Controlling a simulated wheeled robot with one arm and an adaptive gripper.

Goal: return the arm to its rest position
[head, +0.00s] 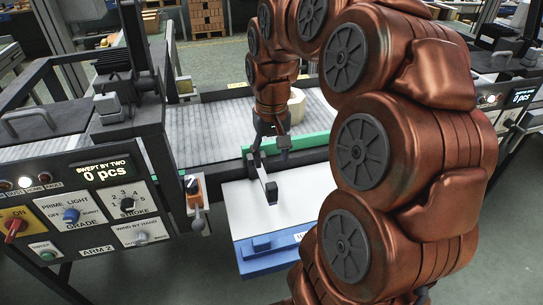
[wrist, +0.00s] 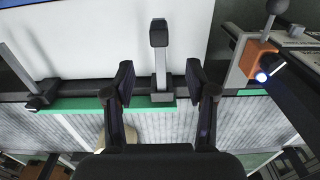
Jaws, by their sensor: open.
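My copper-coloured arm (head: 361,150) arches from the right side of the head view out over the conveyor. My gripper (head: 271,150) hangs at its far end, pointing down above the green-edged rail. In the wrist view my gripper (wrist: 160,82) has its two dark fingers spread apart with nothing clamped between them. The same dark lever (head: 266,182) stands over the white panel in the head view.
A grey conveyor belt (head: 212,127) runs behind the rail, with a cream block (head: 297,104) on it. A control panel (head: 95,215) reading "0 pcs" stands at left. An orange-and-grey switch (head: 194,192) is beside the white panel (head: 300,200). A blue tray (head: 262,262) lies in front.

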